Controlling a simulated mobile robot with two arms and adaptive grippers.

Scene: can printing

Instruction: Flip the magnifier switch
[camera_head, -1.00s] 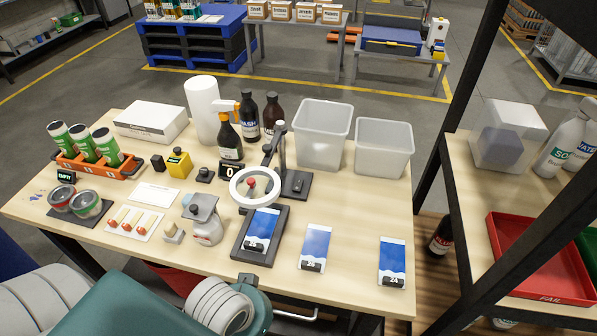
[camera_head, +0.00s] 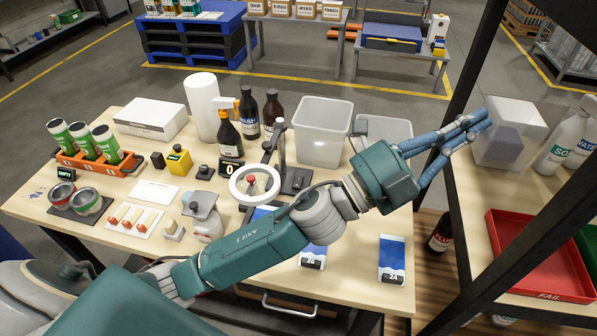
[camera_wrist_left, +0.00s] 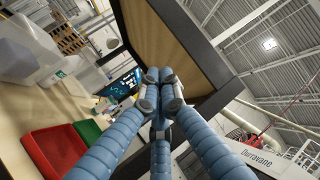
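The magnifier (camera_head: 235,190) has a white ring head on a dark jointed stand, with a black base (camera_head: 296,182) on the table. A small red part shows inside the ring; I cannot tell whether it is the switch. My left gripper (camera_head: 484,121) is far right of the magnifier, in front of the translucent bin on the right shelf. Its blue fingers converge, and their tips meet in the left wrist view (camera_wrist_left: 160,88), with nothing visible between them. My right gripper is out of view.
Two white bins (camera_head: 321,131) stand at the table's back right. Dark bottles (camera_head: 272,113) stand behind the magnifier. A dark shelf post divides the table from a shelf with a red tray (camera_head: 540,285).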

